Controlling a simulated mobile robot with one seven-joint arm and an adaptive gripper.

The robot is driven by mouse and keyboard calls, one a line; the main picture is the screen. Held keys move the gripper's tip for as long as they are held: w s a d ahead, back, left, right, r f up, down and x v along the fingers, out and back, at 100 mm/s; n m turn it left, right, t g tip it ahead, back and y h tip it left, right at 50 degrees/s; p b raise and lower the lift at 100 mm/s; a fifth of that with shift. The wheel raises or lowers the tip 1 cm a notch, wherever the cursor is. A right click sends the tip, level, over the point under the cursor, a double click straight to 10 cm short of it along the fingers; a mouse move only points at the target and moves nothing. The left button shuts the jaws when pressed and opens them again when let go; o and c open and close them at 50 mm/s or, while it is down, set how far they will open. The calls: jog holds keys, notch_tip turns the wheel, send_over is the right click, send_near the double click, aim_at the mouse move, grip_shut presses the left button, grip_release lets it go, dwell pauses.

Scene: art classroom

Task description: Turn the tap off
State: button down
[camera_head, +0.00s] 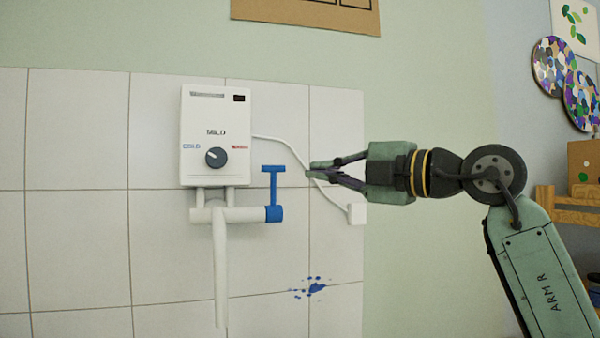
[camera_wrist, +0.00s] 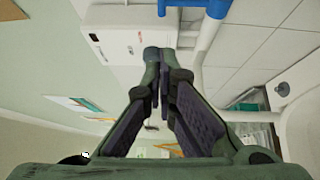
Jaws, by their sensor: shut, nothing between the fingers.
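The tap is a white pipe with a long downward spout (camera_head: 220,270) under a white water heater (camera_head: 216,135) on the tiled wall. Its blue T-shaped handle (camera_head: 273,185) stands upright from a blue collar at the right end of the pipe. The blue handle also shows at the top edge of the wrist view (camera_wrist: 206,32), partly cut off. My gripper (camera_head: 316,169) points left, with its fingertips together and empty. In the head view it is just right of the handle, with a gap visible between them. The spout's outlet shows no clear water.
A white cable (camera_head: 290,150) runs from the heater to a wall box (camera_head: 356,213), passing behind my fingertips in the head view. Blue paint splatter (camera_head: 314,288) marks the tiles below. A wooden shelf (camera_head: 570,205) is at the right. Open wall surrounds the tap's left side.

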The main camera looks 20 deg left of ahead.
jog(key=p, duration=0.3)
send_near(267, 166)
jog(key=s+a, duration=0.3)
jog(key=a, duration=0.1)
jog(key=w, duration=0.1)
jog(key=w+a, duration=0.1)
jog(key=w, duration=0.1)
jog(key=shift+a+p, duration=0.2)
jog(key=shift+p, duration=0.15)
jog(key=shift+w+a, duration=0.25)
jog(key=shift+w, duration=0.35)
jog(key=shift+f, duration=0.1)
jog(key=shift+w+a+r+p, duration=0.25)
jog(key=shift+w+p, duration=0.35)
jog(key=shift+p, duration=0.65)
